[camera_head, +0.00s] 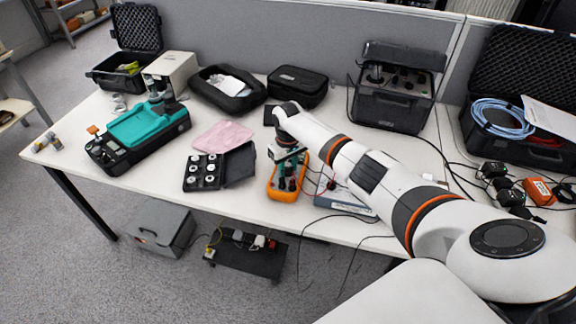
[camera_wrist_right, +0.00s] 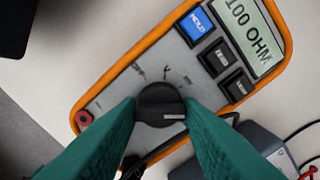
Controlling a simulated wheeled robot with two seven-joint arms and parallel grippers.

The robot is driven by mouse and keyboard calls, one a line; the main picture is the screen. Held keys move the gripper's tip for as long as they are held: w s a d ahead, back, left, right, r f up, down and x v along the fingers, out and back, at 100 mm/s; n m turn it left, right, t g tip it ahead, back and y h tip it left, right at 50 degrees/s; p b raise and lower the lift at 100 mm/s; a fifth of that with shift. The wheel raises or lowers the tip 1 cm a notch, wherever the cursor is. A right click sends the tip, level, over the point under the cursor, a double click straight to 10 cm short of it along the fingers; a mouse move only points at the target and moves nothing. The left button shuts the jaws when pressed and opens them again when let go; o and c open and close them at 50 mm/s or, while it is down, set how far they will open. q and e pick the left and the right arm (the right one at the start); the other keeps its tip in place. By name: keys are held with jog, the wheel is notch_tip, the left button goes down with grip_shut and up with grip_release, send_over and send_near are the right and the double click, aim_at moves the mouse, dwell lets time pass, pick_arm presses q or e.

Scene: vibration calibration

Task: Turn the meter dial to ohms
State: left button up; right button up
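The orange-edged meter (camera_head: 287,190) lies on the table in the head view, below my right gripper (camera_head: 290,160). The right wrist view shows its grey face and screen (camera_wrist_right: 248,32), which reads "100 OHM". The black round dial (camera_wrist_right: 160,103) has a white mark pointing right, toward one finger. My right gripper (camera_wrist_right: 160,100) has its teal fingers on opposite sides of the dial, and they appear to touch its edges. The fingers cover part of the face around the dial, including some labels. My left gripper is not in view.
A black tray of round parts (camera_head: 203,172) and a pink cloth (camera_head: 222,136) lie left of the meter. A flat grey-blue box (camera_head: 343,196) with cables is close on its right. A teal-topped device (camera_head: 140,128) and black cases stand farther off.

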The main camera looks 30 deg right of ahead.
aim_at(288, 168)
jog(key=o, duration=0.4)
jog(key=shift+c, duration=0.2)
notch_tip(288, 168, up, 12)
dwell(0.7)
